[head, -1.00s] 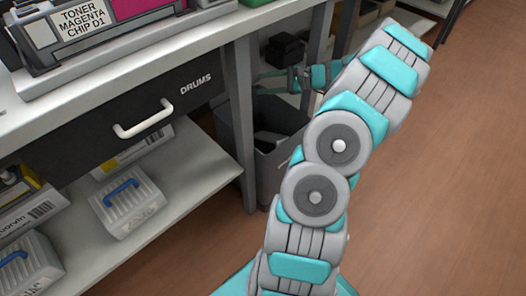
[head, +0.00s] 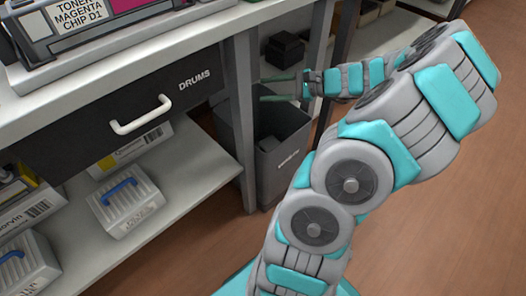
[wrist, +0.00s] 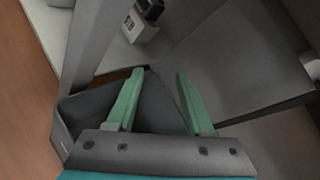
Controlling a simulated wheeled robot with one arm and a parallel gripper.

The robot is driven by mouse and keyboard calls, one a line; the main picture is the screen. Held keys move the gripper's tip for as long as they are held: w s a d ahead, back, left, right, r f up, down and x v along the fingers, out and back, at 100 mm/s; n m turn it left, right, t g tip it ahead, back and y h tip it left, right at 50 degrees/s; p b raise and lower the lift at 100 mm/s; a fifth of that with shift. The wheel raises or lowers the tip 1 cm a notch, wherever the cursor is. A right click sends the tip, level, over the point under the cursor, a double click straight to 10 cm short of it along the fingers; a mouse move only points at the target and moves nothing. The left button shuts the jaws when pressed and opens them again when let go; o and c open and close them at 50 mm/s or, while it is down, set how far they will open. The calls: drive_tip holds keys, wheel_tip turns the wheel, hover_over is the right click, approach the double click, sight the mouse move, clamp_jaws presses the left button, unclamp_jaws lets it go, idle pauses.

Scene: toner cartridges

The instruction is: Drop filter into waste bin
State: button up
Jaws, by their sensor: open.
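The waste bin (head: 282,168) is a dark grey open container on the floor beside the bench leg, with small pale lettering on its front. In the wrist view its wall (wrist: 64,132) shows at the lower left. My gripper (head: 263,88) is above the bin's opening, its green fingers spread wide. In the wrist view the fingers (wrist: 155,75) are apart with nothing held between them, and the dark bin interior shows between them.
A bench with a black DRUMS drawer (head: 152,108) stands at left. Ribbed white boxes with blue handles (head: 126,203) sit on its lower shelf (head: 185,178). The bench leg (head: 241,120) is close to the bin. Brown floor (head: 440,240) at right is clear.

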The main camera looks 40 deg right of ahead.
drive_tip(key=s+a, duration=0.3)
drive_tip(key=s, duration=0.2)
drive_tip(key=shift+s+a+r, duration=0.2)
drive_tip(key=shift+r, duration=0.1)
